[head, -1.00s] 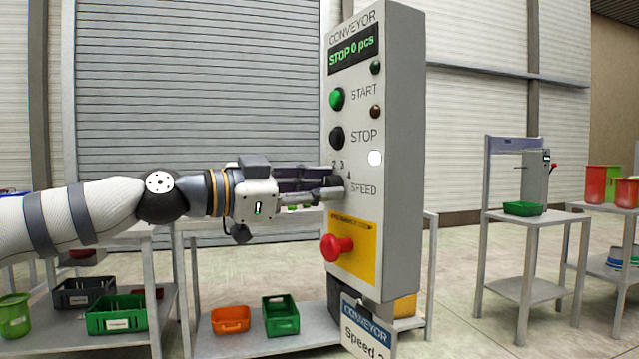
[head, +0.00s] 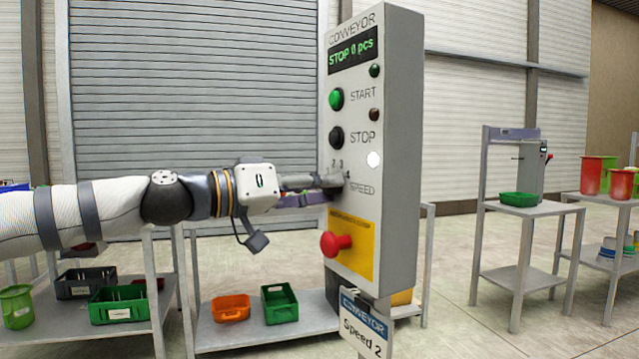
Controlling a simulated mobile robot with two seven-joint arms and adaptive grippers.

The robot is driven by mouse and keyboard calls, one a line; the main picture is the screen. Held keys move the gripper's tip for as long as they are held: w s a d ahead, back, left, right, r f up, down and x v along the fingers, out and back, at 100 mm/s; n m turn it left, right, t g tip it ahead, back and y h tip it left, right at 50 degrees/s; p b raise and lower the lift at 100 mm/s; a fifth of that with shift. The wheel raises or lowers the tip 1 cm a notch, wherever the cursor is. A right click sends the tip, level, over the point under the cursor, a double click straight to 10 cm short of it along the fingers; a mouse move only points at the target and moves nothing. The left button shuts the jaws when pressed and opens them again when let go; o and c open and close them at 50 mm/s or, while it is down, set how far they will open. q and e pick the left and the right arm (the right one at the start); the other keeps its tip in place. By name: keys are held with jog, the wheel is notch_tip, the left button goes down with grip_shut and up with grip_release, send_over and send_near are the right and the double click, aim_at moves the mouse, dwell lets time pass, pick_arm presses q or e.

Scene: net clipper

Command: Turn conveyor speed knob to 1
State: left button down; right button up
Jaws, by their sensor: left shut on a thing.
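The grey conveyor control panel (head: 403,150) stands upright in the middle of the head view. Its display (head: 352,52) reads "STOP 0 pcs". The speed knob (head: 334,181) is at the panel's front, left of the SPEED label, mostly hidden by my fingers. Numbers 2 and 3 show above it; the knob's pointer cannot be made out. My left gripper (head: 328,187) reaches in from the left and is shut on the knob, its wrist rolled. A hanging sign (head: 362,328) below reads "Conveyor Speed 2". My right gripper is not in view.
Above the knob are the green START button (head: 337,98) and black STOP button (head: 337,137). Below it a red mushroom button (head: 336,244) sticks out from a yellow plate (head: 352,250). Shelves with green and orange bins (head: 231,308) stand behind.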

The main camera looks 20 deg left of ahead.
pick_arm(q)
jog(key=shift+n, duration=1)
jog(key=c, duration=1.3)
grip_release()
jog(key=v, duration=1.2)
